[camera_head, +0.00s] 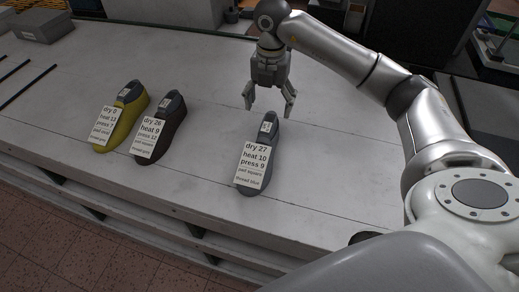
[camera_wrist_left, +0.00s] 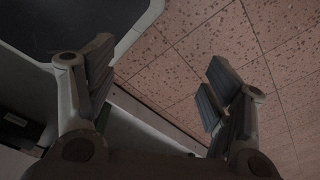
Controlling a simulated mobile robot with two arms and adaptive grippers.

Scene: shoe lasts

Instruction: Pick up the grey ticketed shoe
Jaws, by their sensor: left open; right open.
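The grey shoe (camera_head: 272,140) stands on the white table with a ticket (camera_head: 254,165) on it reading dry 27, heat 10, press 9. My right gripper (camera_head: 269,108) is open and empty just above and behind this shoe, with its fingers pointing down. I cannot tell whether a fingertip touches it. My left gripper (camera_wrist_left: 155,95) is open and empty in the left wrist view, with tiled floor beyond its fingers. It does not show in the head view.
A dark shoe (camera_head: 173,132) and a yellow shoe (camera_head: 129,119), both ticketed, stand side by side to the left on the table (camera_head: 330,190). A grey box (camera_head: 41,26) and dark rods (camera_head: 28,88) lie at the far left. The table between shoes is clear.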

